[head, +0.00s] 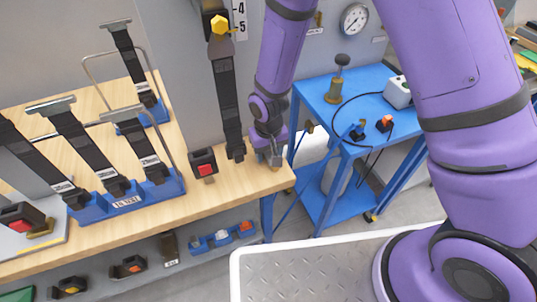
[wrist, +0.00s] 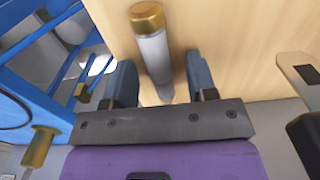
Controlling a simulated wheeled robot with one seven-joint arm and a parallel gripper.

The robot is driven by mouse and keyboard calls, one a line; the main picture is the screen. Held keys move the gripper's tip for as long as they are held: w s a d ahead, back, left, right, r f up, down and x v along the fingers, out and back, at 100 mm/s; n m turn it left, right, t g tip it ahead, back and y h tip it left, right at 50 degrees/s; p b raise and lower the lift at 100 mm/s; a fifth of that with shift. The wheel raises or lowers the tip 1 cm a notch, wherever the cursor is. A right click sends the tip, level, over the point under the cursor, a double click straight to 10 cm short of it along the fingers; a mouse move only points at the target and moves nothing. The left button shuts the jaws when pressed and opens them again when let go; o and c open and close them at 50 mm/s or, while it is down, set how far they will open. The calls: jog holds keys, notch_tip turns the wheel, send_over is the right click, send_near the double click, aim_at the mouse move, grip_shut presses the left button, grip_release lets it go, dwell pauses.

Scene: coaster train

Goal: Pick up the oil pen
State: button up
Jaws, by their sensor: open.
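The oil pen (wrist: 155,55) is a pale, clear-looking tube with a gold cap at one end. In the wrist view it is over the light wooden bench top (wrist: 220,35). Its narrow end points toward my gripper's palm, and its gold end points away. My gripper (wrist: 161,78) is open, with one blue-grey finger on each side of the pen and a visible gap on both sides. In the head view my gripper (head: 268,152) is low at the right end of the wooden bench. I cannot make out the pen there.
A black box with a red button (head: 204,164) stands just left of my gripper. A strap (head: 225,95) hangs behind it. Blue holders with buckled straps (head: 127,202) fill the bench's left. A blue cart (head: 345,100) stands to the right. A grey tray (head: 330,260) is in front.

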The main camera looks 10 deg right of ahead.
grip_shut()
dwell(0.8)
